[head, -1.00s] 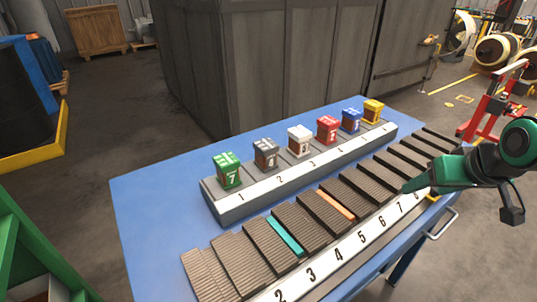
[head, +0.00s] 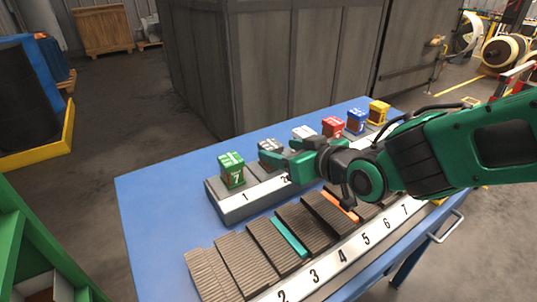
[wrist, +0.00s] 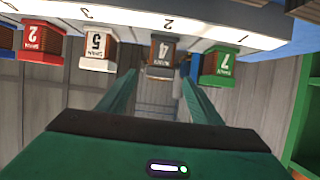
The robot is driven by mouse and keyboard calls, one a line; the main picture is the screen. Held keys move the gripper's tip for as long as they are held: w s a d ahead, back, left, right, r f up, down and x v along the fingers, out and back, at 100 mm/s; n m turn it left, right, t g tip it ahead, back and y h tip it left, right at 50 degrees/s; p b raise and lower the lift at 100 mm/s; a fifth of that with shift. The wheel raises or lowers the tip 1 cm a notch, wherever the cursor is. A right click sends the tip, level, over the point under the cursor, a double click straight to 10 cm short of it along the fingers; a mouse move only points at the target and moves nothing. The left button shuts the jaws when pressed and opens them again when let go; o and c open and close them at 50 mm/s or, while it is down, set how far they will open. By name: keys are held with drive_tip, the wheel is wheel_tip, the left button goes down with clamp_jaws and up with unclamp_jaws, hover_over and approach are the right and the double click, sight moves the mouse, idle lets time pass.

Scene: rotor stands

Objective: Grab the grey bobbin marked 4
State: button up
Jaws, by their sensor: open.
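The grey bobbin marked 4 (head: 268,145) stands on the rear numbered rack (head: 232,209), at place 2, just right of the green bobbin. My arm partly hides it in the head view. In the wrist view, which is upside down, the grey bobbin (wrist: 162,52) shows its 4 and lies in line with the gap between my fingers. My gripper (head: 277,157) is open and empty. In the wrist view its two fingers (wrist: 158,82) reach toward the bobbin, one to each side, and the bobbin appears beyond their tips.
The green bobbin marked 7 (wrist: 219,66) and the white one marked 5 (wrist: 97,50) stand on either side. Red (head: 333,126), blue (head: 356,121) and yellow (head: 379,112) bobbins are farther right. A ribbed, numbered front rack (head: 240,258) lies nearer on the blue table (head: 150,200).

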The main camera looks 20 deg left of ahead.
sight(276, 149)
drive_tip(key=x, duration=0.4)
drive_tip(key=shift+w+a+f, duration=0.25)
drive_tip(key=shift+f+x, duration=0.15)
drive_tip(key=shift+x, duration=1.25)
drive_tip(key=shift+f+x, duration=0.1)
drive_tip(key=shift+x, duration=1.25)
drive_tip(key=shift+d, duration=0.15)
drive_tip(key=c, duration=1.3)
